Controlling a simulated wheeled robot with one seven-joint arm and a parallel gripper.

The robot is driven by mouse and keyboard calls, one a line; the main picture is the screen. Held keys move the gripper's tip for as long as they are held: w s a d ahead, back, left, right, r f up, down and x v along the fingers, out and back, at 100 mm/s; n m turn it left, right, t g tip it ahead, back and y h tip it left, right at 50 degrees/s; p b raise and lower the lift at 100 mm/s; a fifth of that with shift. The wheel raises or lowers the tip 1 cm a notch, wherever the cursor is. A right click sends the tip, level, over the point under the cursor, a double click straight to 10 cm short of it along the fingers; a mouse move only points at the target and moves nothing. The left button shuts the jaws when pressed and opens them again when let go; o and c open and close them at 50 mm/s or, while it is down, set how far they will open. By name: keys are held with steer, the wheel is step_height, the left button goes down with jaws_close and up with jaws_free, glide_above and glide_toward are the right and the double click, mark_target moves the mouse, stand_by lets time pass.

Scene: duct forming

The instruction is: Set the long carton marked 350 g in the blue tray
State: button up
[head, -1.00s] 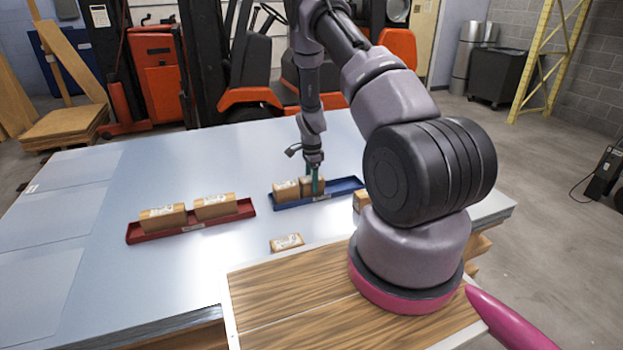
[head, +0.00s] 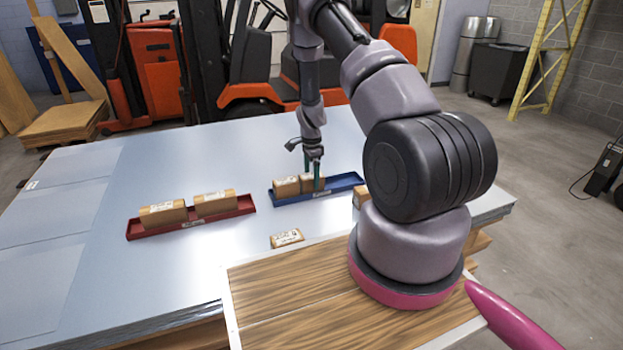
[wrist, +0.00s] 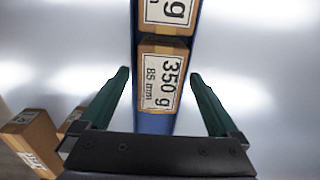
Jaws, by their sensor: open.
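The long carton marked 350 g (wrist: 158,85) sits in the blue tray (wrist: 153,124), its label facing up in the wrist view and also reading 85 mm. In the head view this carton (head: 311,183) is in the tray (head: 345,185), right of a second brown carton (head: 286,187). The second carton's label (wrist: 166,12) is cut off at the top of the wrist view. My gripper (wrist: 159,74) is open, with one green finger on each side of the 350 g carton and a visible gap to both. It also shows above the carton in the head view (head: 313,172).
A red tray (head: 240,206) at left holds two cartons (head: 163,214). A flat labelled piece (head: 287,238) lies near the wooden board (head: 290,290). Another carton (head: 359,198) is partly hidden behind my arm. The metal table is clear at left.

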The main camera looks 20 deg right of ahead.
steer(key=s+a+r+n+t+y, duration=0.1)
steer(key=s+a+r+n, duration=0.15)
steer(key=r, duration=1.05)
steer(key=s+a+r+n+t, duration=0.1)
steer(key=s+r, duration=0.2)
steer(key=r, duration=0.9)
steer(key=s+a+r+n+t+y, duration=0.1)
steer(key=s+a+r+n, duration=0.15)
steer(key=r, duration=1.05)
steer(key=s+a+r+n+t, duration=0.2)
steer(key=s+r+n, duration=0.2)
steer(key=s, duration=0.7)
steer(key=s+a+r+n+t, duration=0.2)
steer(key=s+r, duration=0.6)
steer(key=s, duration=0.4)
steer(key=shift+s+r+n, duration=0.2)
steer(key=shift+s+n, duration=0.1)
steer(key=shift+n, duration=0.6)
